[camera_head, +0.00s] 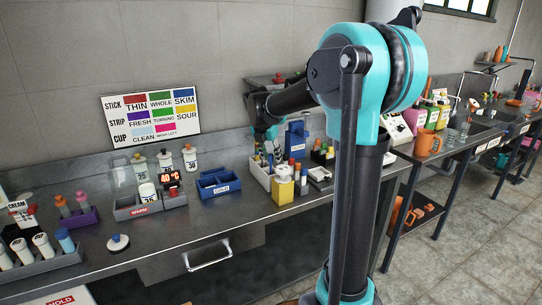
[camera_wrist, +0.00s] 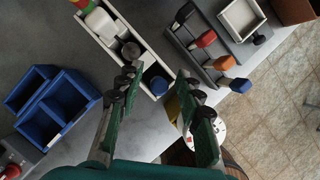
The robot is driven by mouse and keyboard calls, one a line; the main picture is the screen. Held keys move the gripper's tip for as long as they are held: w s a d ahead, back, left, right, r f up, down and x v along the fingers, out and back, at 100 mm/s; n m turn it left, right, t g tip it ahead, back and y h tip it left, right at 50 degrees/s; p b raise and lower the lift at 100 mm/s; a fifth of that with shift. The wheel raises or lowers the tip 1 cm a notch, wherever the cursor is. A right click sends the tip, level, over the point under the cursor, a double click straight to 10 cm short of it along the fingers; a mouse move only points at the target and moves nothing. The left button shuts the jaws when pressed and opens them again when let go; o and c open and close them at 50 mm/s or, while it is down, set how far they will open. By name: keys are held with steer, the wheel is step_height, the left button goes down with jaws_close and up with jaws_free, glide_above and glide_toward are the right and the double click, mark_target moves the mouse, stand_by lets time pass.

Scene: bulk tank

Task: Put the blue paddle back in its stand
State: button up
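My gripper (camera_wrist: 160,84) is open, its dark-padded fingers spread with a gap between them; nothing is seen held. It hangs above the counter; in the head view my arm's end (camera_head: 268,132) is at the back, over a pale box. A blue-topped paddle handle (camera_wrist: 240,85) shows at the near end of a grey stand (camera_wrist: 213,73), beside orange and dark ones; whether it is seated or only beside the stand is unclear. A second dark blue top (camera_wrist: 158,85) shows between my fingers at the end of the pale box (camera_wrist: 142,42); its full shape is hidden.
A yellow jar (camera_head: 283,187) stands close by, partly behind a finger in the wrist view. Blue bins (camera_head: 220,184) are to the left and a tall blue holder (camera_head: 297,140) is behind. A white dish (camera_wrist: 241,18) adjoins the stand. The counter between bins and jar is clear.

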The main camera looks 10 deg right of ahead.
steer(key=shift+r, duration=0.1)
steer(key=v, duration=1.2)
